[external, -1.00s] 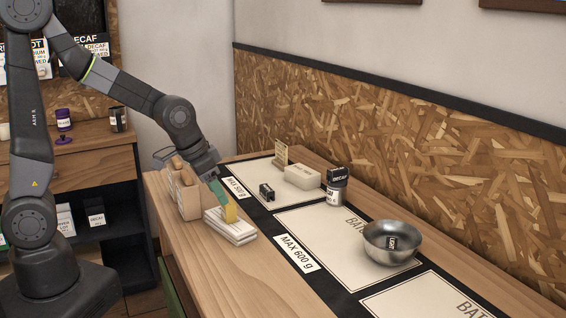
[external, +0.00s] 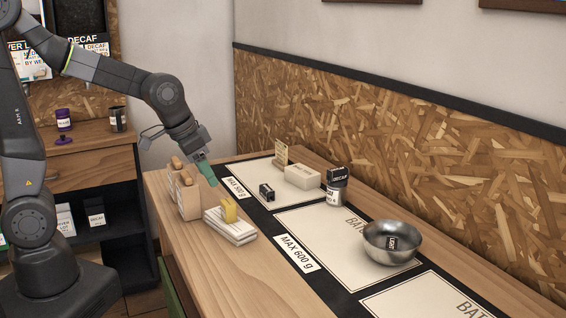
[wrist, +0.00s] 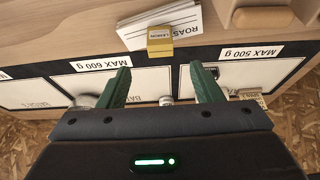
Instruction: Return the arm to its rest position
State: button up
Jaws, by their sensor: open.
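My gripper (external: 212,182) hangs above the left end of the bench, beside the wooden box and above the stack of cards. Its two green fingers are apart with nothing between them, as the wrist view also shows (wrist: 160,70). A small yellow block (external: 230,211) stands on the stack of white cards (external: 232,233); the gripper is clear of it. In the wrist view the yellow block (wrist: 160,42) lies beyond the fingertips, its label too small to read surely. My arm is bent, reaching out over the bench.
A wooden box (external: 186,200) with rounded tops stands close left of the gripper. Further along are a pale block (external: 302,177), a dark-lidded DECAF jar (external: 337,188) and a metal bowl (external: 391,243). The chipboard wall (external: 400,150) lines the back. The space above the bench is open.

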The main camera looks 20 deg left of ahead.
aim_at(224, 203)
jog(key=x, duration=1.1)
jog(key=shift+f, duration=0.25)
jog(key=shift+w+d+f+b, duration=0.1)
jog(key=shift+f+b, duration=0.25)
jog(key=shift+b, duration=0.1)
jog(key=shift+r+p, duration=0.3)
jog(key=shift+r, duration=0.55)
jog(key=shift+f, duration=0.1)
